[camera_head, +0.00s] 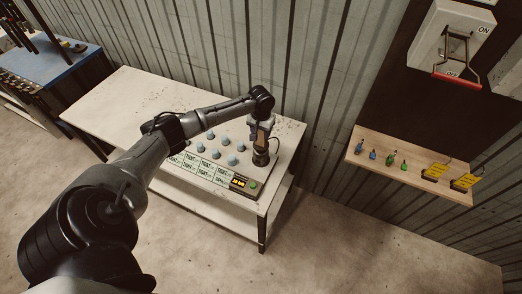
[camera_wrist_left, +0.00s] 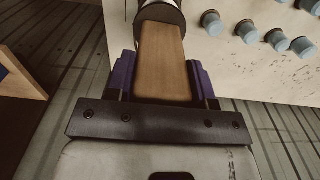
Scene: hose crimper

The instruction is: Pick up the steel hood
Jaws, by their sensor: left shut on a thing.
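The steel hood appears to be the dark round metal piece (camera_head: 261,158) at the right end of the panel on the white table, with a flat brown grip (camera_wrist_left: 162,58). In the left wrist view its metal rim (camera_wrist_left: 161,10) shows at the top edge, mostly cut off. My left gripper (camera_head: 261,129) is above the metal piece, its purple fingers on either side of the brown grip, shut on it. I cannot tell whether the hood rests on the panel or is just above it. My right gripper is in neither view.
The panel (camera_head: 212,172) has several blue-grey knobs, text labels, a small lit display (camera_head: 239,183) and a green button. The white table (camera_head: 122,102) is clear at left. A wooden shelf (camera_head: 378,168) at right holds small coloured items and yellow tags. A red-handled switch (camera_head: 455,80) hangs above.

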